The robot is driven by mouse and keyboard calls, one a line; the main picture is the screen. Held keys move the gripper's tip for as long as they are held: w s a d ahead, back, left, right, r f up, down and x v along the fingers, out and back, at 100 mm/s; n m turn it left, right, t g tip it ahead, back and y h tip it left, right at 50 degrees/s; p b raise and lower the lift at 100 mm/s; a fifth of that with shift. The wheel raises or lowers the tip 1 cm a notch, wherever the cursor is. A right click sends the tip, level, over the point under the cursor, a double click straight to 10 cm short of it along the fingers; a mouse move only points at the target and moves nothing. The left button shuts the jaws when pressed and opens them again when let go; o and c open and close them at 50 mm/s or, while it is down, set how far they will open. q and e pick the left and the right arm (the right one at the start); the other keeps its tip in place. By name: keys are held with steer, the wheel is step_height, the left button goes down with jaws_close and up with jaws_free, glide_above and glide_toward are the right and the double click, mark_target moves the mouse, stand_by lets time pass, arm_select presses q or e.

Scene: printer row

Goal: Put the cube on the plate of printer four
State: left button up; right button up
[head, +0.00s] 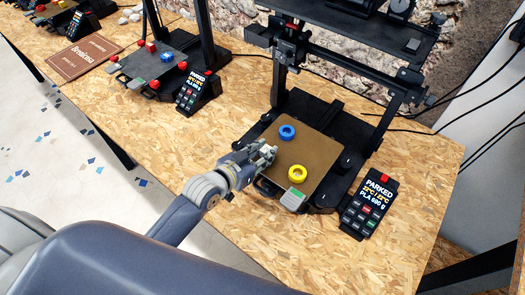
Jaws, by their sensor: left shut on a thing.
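My left gripper (265,156) reaches in from the left, low at the left edge of the brown plate (316,151) of the nearest printer. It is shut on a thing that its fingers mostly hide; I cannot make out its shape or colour. I cannot tell whether that thing touches the plate. A blue ring (287,132) lies on the plate beyond the gripper, and a yellow ring (297,173) lies to the gripper's right. No cube shows clearly on this plate. No printer number is readable. My right gripper is not in view.
A control box (369,203) reading PARKED stands right of the nearest printer. The grey-green plate tab (292,199) sticks out in front. The plate's right part is bare.

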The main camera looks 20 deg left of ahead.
arm_select(q)
steer(key=shift+f, duration=0.1)
steer(key=o, duration=0.8)
steer(key=shift+c, duration=0.2)
steer(key=shift+r, duration=0.2)
steer(key=shift+s+a, duration=0.15)
steer(key=shift+s, duration=0.2)
steer(key=b+v, duration=0.1)
steer(key=v, duration=1)
steer(key=shift+r, duration=0.2)
